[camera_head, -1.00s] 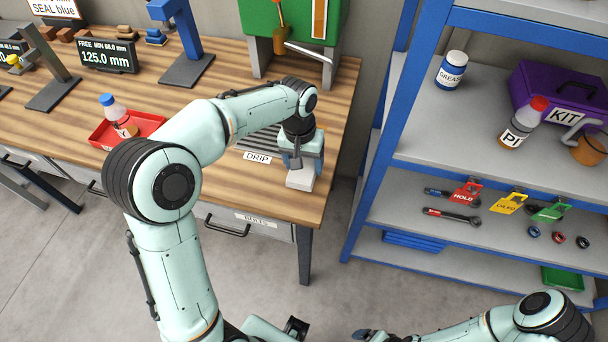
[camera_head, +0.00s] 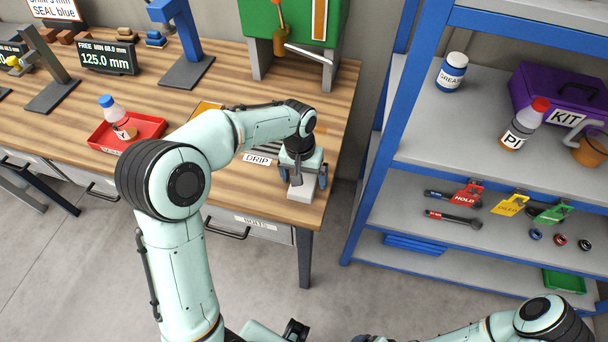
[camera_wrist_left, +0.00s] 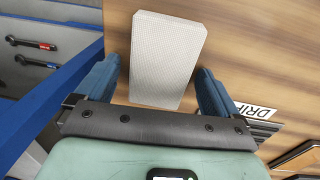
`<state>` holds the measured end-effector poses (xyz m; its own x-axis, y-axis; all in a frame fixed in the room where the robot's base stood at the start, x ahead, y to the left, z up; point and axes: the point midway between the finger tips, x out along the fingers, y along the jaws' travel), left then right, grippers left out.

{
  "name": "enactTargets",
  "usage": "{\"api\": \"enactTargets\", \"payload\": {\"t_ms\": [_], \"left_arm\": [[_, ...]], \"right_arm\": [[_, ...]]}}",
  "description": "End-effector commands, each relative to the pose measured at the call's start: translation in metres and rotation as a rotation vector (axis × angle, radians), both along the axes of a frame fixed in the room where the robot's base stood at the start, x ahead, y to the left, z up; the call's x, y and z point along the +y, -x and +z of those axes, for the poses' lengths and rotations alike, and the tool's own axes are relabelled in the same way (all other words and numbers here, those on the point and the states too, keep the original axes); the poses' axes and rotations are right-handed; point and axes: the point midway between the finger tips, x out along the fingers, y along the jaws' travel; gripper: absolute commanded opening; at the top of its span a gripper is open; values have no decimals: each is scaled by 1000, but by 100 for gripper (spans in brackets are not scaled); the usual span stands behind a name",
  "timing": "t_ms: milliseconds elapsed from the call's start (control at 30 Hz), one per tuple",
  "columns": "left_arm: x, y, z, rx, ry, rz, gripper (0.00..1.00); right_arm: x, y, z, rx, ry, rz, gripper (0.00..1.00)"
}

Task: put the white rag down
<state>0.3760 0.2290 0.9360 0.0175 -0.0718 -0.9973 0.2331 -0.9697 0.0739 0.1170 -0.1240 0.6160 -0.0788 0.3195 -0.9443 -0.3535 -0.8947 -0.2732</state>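The white rag (camera_head: 302,190) is a pale flat block-shaped piece at the front right corner of the wooden workbench, beside the DRIP label. My left gripper (camera_head: 303,182) is over it, pointing down. In the left wrist view the rag (camera_wrist_left: 167,58) lies on the wood, between the two blue fingers of the gripper (camera_wrist_left: 158,88). The fingers stand wide apart, with a gap beside the rag on each side. My right arm shows at the lower right of the head view; its gripper end is cut off or unclear at the bottom edge.
The slotted drip tray (camera_wrist_left: 262,130) is beside the rag. A red tray (camera_head: 103,139) with a bottle (camera_head: 118,118) stands further left. A green machine (camera_head: 300,20) stands behind. The blue-framed shelf (camera_head: 390,130) rises to the right, across a gap from the bench edge.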

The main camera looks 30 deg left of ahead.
Motion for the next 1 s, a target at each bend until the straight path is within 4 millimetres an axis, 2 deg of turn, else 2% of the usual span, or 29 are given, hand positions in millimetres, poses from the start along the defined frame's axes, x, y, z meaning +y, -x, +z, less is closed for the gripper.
{"api": "enactTargets", "payload": {"t_ms": [233, 367, 800, 1000], "left_arm": [[0, 0, 2, 0, 0, 0, 95], [1, -1, 14, -3, -1, 0, 95], [7, 1, 103, -4, 1, -1, 95], [8, 2, 121, -1, 1, -1, 95]], "right_arm": [[0, -1, 1, -1, 0, 0, 94], [0, -2, 4, -2, 0, 0, 94], [0, -12, 19, -14, 1, -1, 94], [0, -15, 22, -17, 0, 0, 94]]}}
